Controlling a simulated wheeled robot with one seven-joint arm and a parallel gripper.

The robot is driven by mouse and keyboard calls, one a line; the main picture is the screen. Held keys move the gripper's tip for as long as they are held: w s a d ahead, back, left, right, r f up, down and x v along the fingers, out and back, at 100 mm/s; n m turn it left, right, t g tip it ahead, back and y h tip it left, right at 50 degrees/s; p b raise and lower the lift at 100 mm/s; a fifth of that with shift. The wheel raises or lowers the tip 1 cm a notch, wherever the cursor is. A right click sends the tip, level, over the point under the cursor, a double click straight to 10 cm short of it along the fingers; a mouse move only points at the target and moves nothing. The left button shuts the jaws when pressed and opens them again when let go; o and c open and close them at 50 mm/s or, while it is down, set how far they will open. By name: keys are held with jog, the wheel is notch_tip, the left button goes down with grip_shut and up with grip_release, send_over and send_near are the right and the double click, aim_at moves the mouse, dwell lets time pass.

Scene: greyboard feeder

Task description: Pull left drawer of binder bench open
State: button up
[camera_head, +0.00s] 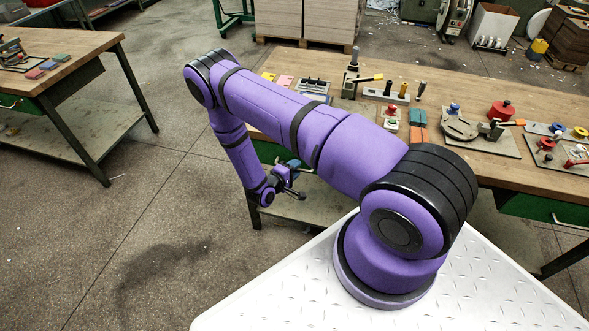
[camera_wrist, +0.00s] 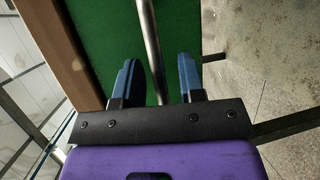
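The binder bench (camera_head: 470,135) has a wooden top and green drawer fronts. Its left drawer (camera_head: 268,151) is mostly hidden behind my arm in the head view. In the wrist view the green drawer front (camera_wrist: 110,25) fills the upper middle, beside the wooden bench edge (camera_wrist: 75,45). A round metal bar handle (camera_wrist: 149,40) runs along the front. My gripper (camera_wrist: 157,70) is open, with one blue finger on each side of the handle and a visible gap to both. In the head view my gripper (camera_head: 293,170) is low at the bench's front left.
The bench's right drawer (camera_head: 545,208) appears shut. Fixtures and tools, including a red-knobbed part (camera_head: 502,110), stand on the bench top. Another wooden bench (camera_head: 75,45) is at the left. The floor (camera_head: 165,190) between the benches is clear.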

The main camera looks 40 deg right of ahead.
jog(key=shift+d, duration=0.1)
jog(key=shift+c, duration=0.2)
grip_shut()
jog(key=s+a, duration=0.9)
jog(key=a, duration=0.3)
jog(key=s+a, duration=1)
jog(key=a, duration=0.3)
jog(key=shift+s, duration=0.2)
jog(key=shift+o, duration=0.2)
grip_release()
